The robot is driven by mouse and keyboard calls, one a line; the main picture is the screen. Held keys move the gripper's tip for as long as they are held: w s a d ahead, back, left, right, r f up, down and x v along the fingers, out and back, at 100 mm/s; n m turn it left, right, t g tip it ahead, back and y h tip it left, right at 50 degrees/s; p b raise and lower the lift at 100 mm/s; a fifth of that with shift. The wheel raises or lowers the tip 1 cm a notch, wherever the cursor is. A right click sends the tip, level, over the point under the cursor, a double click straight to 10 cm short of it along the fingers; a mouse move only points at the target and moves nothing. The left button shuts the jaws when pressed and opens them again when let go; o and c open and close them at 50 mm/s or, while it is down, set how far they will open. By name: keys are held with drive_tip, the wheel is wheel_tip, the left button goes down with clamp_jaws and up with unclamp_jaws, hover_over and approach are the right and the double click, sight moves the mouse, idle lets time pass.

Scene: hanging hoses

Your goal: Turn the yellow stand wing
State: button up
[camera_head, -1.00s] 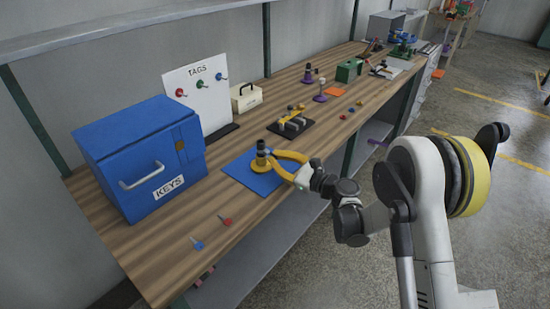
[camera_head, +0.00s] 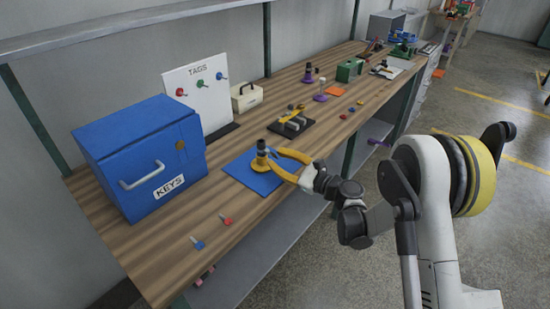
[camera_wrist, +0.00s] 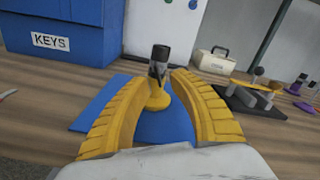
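The yellow stand (camera_head: 261,162) is upright on a blue mat (camera_head: 240,173), with a round yellow base and a dark upright post. In the wrist view the stand (camera_wrist: 158,99) shows its black and grey post (camera_wrist: 158,62) between my fingers. I cannot make out a separate wing on it. My gripper (camera_head: 273,163) has yellow curved fingers and reaches in from the right at the stand. In the wrist view my gripper (camera_wrist: 157,78) is open, its fingers spread to either side of the stand with gaps visible. Contact is not clear in the head view.
A blue KEYS box (camera_head: 140,160) stands left of the mat. A white TAGS board (camera_head: 200,95) and a cream toolbox (camera_head: 245,97) stand behind. A black tray with a yellow bar (camera_head: 291,124) lies beyond the mat. Small blue and red pieces lie at the front edge.

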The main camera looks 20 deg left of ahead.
drive_tip(key=v, duration=1.1)
drive_tip(key=s+d+r+n+h, duration=0.8)
drive_tip(key=d+r+n, duration=0.1)
drive_tip(key=d+r, duration=0.15)
drive_tip(key=s+d+n+h, duration=0.8)
drive_tip(key=s+d+n, duration=0.1)
drive_tip(key=s+d, duration=0.9)
drive_tip(key=shift+d+f+h, duration=0.3)
drive_tip(key=shift+d, duration=0.3)
drive_tip(key=shift+s, duration=0.1)
